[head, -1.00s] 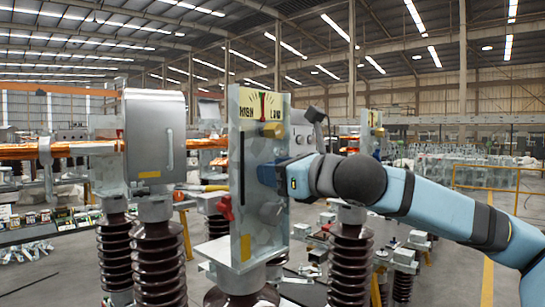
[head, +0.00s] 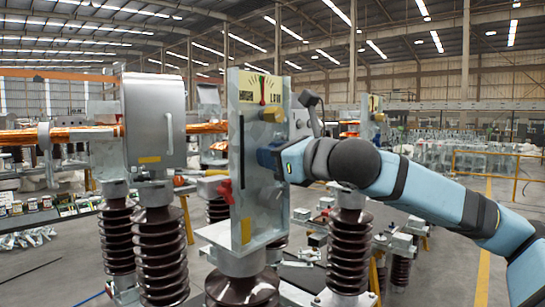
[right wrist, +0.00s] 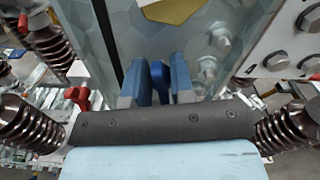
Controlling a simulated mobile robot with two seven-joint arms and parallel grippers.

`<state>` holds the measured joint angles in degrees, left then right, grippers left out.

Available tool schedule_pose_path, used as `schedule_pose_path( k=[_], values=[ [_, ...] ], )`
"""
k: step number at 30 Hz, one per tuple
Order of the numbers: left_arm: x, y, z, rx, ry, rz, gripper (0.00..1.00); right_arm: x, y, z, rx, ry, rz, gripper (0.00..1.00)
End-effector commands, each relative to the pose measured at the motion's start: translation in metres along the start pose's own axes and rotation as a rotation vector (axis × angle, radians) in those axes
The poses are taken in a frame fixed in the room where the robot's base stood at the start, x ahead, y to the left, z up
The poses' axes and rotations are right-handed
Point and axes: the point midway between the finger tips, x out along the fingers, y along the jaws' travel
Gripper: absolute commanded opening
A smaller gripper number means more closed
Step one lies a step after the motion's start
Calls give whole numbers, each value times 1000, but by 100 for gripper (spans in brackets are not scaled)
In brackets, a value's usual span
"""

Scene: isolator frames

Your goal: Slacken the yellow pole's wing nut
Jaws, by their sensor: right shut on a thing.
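An upright grey metal plate (head: 235,130) with a HIGH–LOW dial (head: 262,88) at its top stands on a brown ribbed insulator (head: 243,290). A yellow block-like knob (head: 271,115) sticks out below the dial, and a yellow part (right wrist: 170,8) shows at the top of the right wrist view, cut by the edge. My left gripper is not seen.
A grey cabinet (head: 154,120) on brown insulators stands left of the plate. A similar plate (head: 371,122) stands behind at right. Bolts (right wrist: 220,38) stick out beside my right fingers. Open floor (head: 455,200) lies at right.

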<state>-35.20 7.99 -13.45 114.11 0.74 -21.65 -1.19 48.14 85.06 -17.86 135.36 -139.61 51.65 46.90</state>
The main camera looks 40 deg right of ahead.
Motion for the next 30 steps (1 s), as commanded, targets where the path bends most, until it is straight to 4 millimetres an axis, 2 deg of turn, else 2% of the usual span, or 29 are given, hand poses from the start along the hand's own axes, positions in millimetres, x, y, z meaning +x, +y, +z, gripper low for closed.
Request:
schedule_pose_path(
  k=[12,30],
  values=[
    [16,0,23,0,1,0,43,0,3,-2,-304,-5,1,0],
    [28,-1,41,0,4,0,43,0,6,-4,-877,-2,-2,0]
  ],
)
